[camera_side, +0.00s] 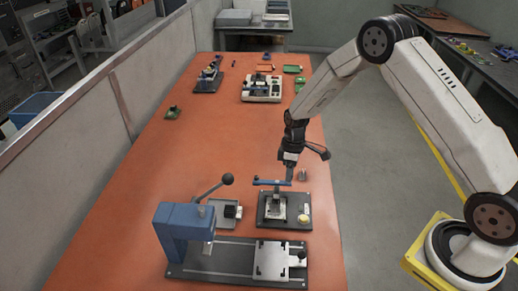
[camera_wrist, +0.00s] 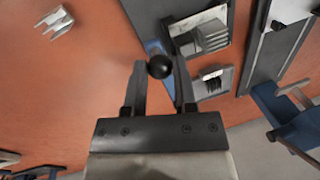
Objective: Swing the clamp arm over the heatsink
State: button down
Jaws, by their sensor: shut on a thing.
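The blue clamp arm (camera_side: 270,183) runs along the far edge of a dark fixture plate (camera_side: 285,223) in the side view. The silver heatsink (camera_side: 275,210) sits on that plate, nearer the camera, and the arm is beside it, not above it. My gripper (camera_side: 288,179) points down at the arm's right end. In the wrist view my gripper (camera_wrist: 160,80) has its fingers on either side of the arm's black ball knob (camera_wrist: 160,67), shut on it. Part of the blue arm (camera_wrist: 153,45) shows beyond the knob, next to the finned heatsink (camera_wrist: 211,36).
A blue press (camera_side: 183,232) on a dark base stands nearest the camera, its black-knobbed lever (camera_side: 227,180) raised. A small tray (camera_side: 227,222) holds a black part left of the fixture. A loose silver finned part (camera_side: 303,175) lies just beyond the fixture. The middle of the orange table is clear.

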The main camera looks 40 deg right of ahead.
jog(key=shift+w+d+n, duration=0.1)
jog(key=shift+n, duration=0.2)
dwell(0.4)
jog(key=shift+w+a+n+g+h, duration=0.1)
jog(key=shift+w+n+h, duration=0.6)
jog(key=shift+n, duration=2.2)
jog(key=shift+w+a+n+g+h, duration=0.1)
jog(key=shift+w+n+h, duration=0.2)
jog(key=shift+w+n, duration=1.65)
jog(key=shift+s+a+n+g+h, duration=0.1)
jog(key=shift+n+h, duration=0.4)
jog(key=shift+n, duration=3.35)
jog(key=shift+c, duration=2.1)
grip_release()
jog(key=shift+r, duration=0.1)
